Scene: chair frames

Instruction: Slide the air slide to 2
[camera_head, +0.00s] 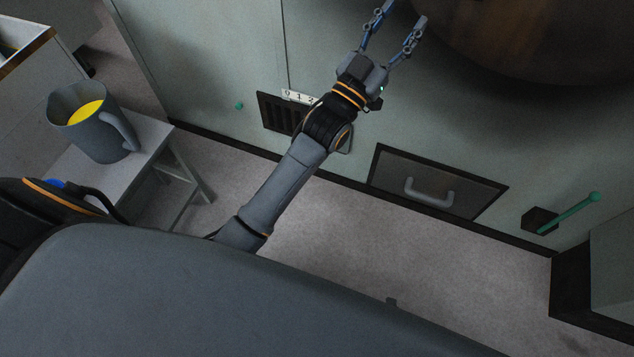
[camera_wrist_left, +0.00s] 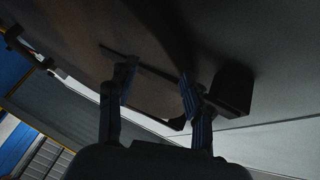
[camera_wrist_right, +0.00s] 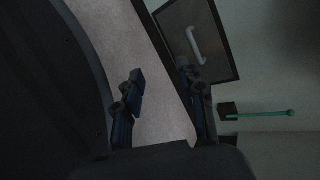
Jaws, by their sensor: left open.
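The air slide's dark slotted vent (camera_head: 275,113) is low on the grey-green panel in the head view, with a white number strip (camera_head: 298,97) above it. My left forearm and wrist cover its right part, so its setting cannot be read. A small green knob (camera_head: 239,106) is on the panel left of the vent. My left gripper (camera_head: 392,22) is open and empty, beyond the vent to the upper right. Its spread fingers also show in the left wrist view (camera_wrist_left: 155,85). My right gripper (camera_wrist_right: 163,92) shows only in the right wrist view, with its fingers apart and nothing between them.
A drawer with a grey handle (camera_head: 430,193) is right of the vent. A green lever (camera_head: 568,214) juts from a dark block further right. A large rounded brown body (camera_head: 540,35) overhangs the top right. A jug (camera_head: 92,120) with yellow contents stands on a stool (camera_head: 150,142).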

